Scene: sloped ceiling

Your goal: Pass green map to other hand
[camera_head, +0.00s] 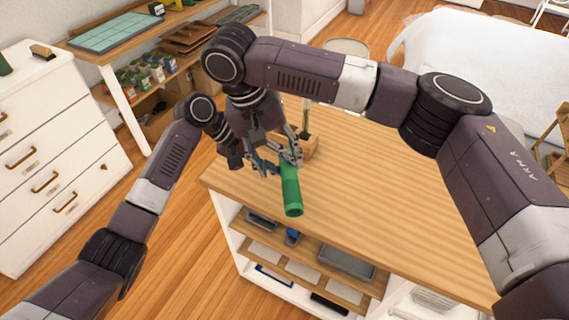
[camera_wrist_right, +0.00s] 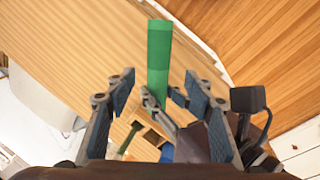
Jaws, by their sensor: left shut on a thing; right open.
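The green map (camera_head: 291,190) is a rolled tube held above the wooden worktop. Its lower end points toward the front edge in the head view. My left gripper (camera_head: 266,167) is shut on the upper part of the map, partly covered by my right arm. In the right wrist view, the map (camera_wrist_right: 158,50) sticks up beyond the fingers. My right gripper (camera_wrist_right: 160,76) is open, with a finger on each side of the map's line. The head view shows it (camera_head: 278,155) close to my left gripper. I cannot tell whether it touches the map.
The wooden worktop (camera_head: 400,190) is mostly bare to the right. A small wooden holder (camera_head: 311,149) stands just behind the grippers. Shelves below hold trays (camera_head: 345,264). A white drawer unit (camera_head: 50,150) is at left, and a bed (camera_head: 485,60) at upper right.

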